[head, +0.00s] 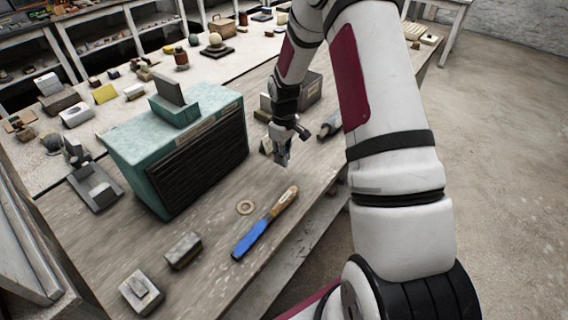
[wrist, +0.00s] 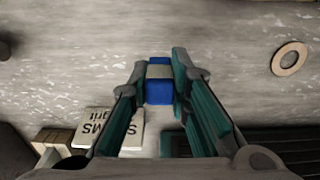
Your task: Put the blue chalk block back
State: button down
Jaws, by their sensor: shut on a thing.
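The blue chalk block (wrist: 159,93) has a pale band around its middle. In the wrist view it sits between the fingertips of my gripper (wrist: 160,70), which is shut on it. In the head view my gripper (head: 283,155) points down over the bench, to the right of a teal slatted box; the block is too small or hidden to make out there. I cannot tell whether the block touches the bench top.
The teal box (head: 180,150) carries a grey block. A blue-bladed scraper (head: 265,222) and a flat ring (head: 245,207) lie in front. A printed pale block (wrist: 122,128) is close to my gripper. Grey blocks (head: 183,250) lie near the front.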

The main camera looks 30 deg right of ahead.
jog(key=shift+s+f+p, duration=0.1)
jog(key=shift+f+p, duration=0.2)
jog(key=shift+f, duration=1.4)
jog(key=shift+f, duration=0.2)
jog(key=c, duration=1.5)
grip_release()
jog(key=shift+r, duration=0.1)
